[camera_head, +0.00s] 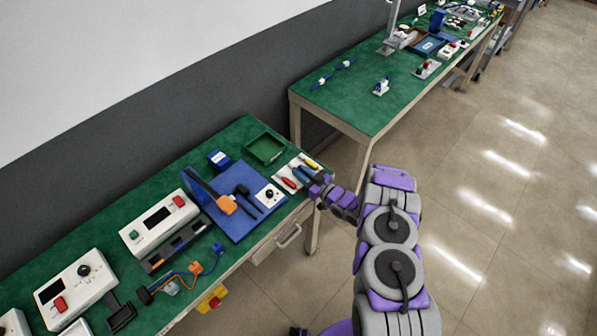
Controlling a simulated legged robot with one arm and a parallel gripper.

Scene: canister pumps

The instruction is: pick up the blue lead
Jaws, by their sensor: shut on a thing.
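A blue lead (332,74) with pale ends lies on the green top of the far bench, near its left end. My gripper (314,183) is well away from it, low over the right end of the near bench. It is shut, seemingly on a blue-handled tool (303,173) at the white tool mat; the fingertips are small and partly hidden by my wrist. A second cable with blue and orange parts (188,272) lies at the front of the near bench.
The near bench holds a blue board (236,230) with dark and orange parts, a green tray (265,148), red- and yellow-handled tools and white instruments (158,220). A gap separates the benches. A small white-and-blue item (381,87) stands on the far bench. Tiled floor is clear at right.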

